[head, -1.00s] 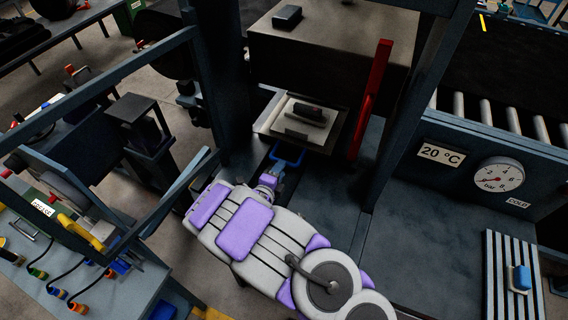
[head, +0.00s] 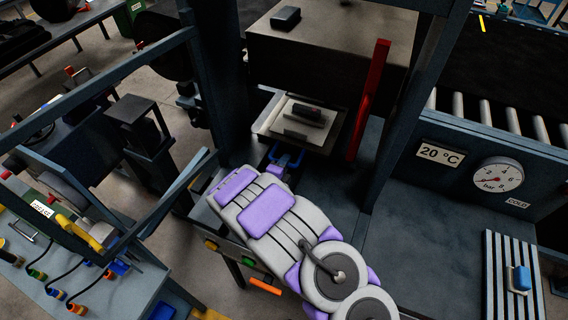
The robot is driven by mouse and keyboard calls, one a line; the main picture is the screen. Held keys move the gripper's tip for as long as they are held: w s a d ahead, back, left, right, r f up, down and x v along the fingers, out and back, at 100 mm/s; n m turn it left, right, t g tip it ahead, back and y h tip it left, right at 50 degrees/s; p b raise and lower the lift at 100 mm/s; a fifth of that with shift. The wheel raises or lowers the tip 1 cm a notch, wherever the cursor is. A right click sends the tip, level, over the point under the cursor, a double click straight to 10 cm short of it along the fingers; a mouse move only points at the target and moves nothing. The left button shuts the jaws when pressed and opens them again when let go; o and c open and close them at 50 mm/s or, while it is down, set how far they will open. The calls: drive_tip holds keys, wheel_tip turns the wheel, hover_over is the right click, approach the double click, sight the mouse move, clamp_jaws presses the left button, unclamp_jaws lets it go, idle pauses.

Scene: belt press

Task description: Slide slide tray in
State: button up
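The slide tray (head: 268,127) is a pale plate in the press opening, with a lighter block and a dark piece (head: 307,113) on top. A blue handle (head: 285,157) sticks out at its front edge. My gripper (head: 282,166) is at the blue handle, at the end of my grey and purple arm. The arm hides most of the gripper, and its fingers are too small to tell whether they are closed on the handle.
A red upright bar (head: 370,100) stands just right of the tray. Dark press posts (head: 212,75) rise on both sides. A pressure gauge (head: 497,176) and a "20 °C" sign (head: 438,153) are at the right.

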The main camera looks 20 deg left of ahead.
drive_tip(key=shift+d+f, duration=0.15)
drive_tip(key=shift+d, duration=0.05)
clamp_jaws()
drive_tip(key=shift+r+x, duration=0.25)
drive_tip(key=shift+x, duration=1)
drive_tip(key=o, duration=0.5)
unclamp_jaws()
drive_tip(key=shift+w+d, duration=0.1)
drive_tip(key=shift+w, duration=0.05)
drive_tip(key=shift+o, duration=0.2)
